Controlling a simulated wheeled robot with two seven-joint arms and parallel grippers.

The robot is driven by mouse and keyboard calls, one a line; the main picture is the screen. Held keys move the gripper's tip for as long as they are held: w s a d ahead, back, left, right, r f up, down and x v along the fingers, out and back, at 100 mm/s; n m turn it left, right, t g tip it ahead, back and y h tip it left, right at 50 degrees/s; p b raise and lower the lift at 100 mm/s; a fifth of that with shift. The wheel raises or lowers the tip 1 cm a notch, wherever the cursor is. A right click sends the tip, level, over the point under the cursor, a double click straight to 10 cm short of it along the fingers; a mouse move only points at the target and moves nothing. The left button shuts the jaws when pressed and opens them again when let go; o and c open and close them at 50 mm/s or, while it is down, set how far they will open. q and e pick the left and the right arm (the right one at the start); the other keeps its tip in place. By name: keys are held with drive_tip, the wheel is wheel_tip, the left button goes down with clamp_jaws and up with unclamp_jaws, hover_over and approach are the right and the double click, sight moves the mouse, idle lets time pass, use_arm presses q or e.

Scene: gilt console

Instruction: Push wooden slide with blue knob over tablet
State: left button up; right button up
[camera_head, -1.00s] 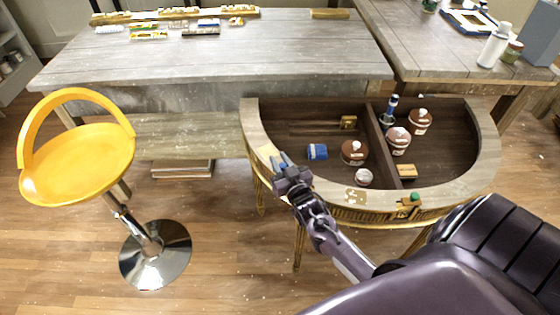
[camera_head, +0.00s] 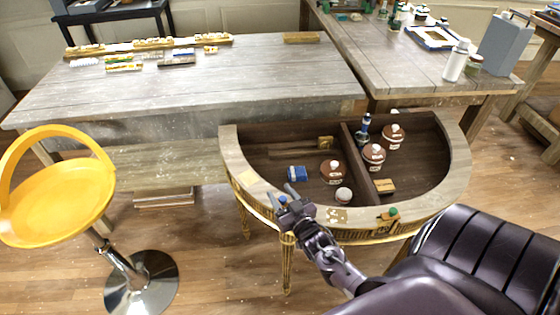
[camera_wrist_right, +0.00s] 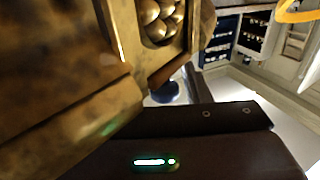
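The half-round gilt console (camera_head: 455,175) stands at centre right in the head view. My right gripper (camera_head: 282,193) is at its front-left rim, with its two fingers apart. A small blue spot (camera_head: 283,200), likely the slide's knob, shows by the fingers; the slide's wood is mostly hidden. The right wrist view shows a round blue thing (camera_wrist_right: 166,92) beyond the dark finger; contact cannot be told. A pale yellow tablet (camera_head: 249,177) lies on the rim left of the gripper. A patterned tablet (camera_head: 337,216) lies to its right. My left gripper is not in view.
A wooden slide with a green knob (camera_head: 388,215) sits farther right on the rim. The console's well holds a blue block (camera_head: 297,174), brown jars (camera_head: 332,172) and a wooden piece (camera_head: 385,186). A yellow stool (camera_head: 60,195) stands left; a grey table (camera_head: 200,85) is behind.

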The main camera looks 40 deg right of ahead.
sight(286, 202)
drive_tip(key=shift+a, duration=0.1)
drive_tip(key=shift+s, duration=0.2)
drive_tip(key=s, duration=0.2)
drive_tip(key=s+b, duration=0.1)
drive_tip(key=s, duration=0.2)
drive_tip(key=s+a, duration=0.1)
drive_tip(key=s, duration=0.1)
drive_tip(key=shift+s, duration=0.15)
idle(0.4)
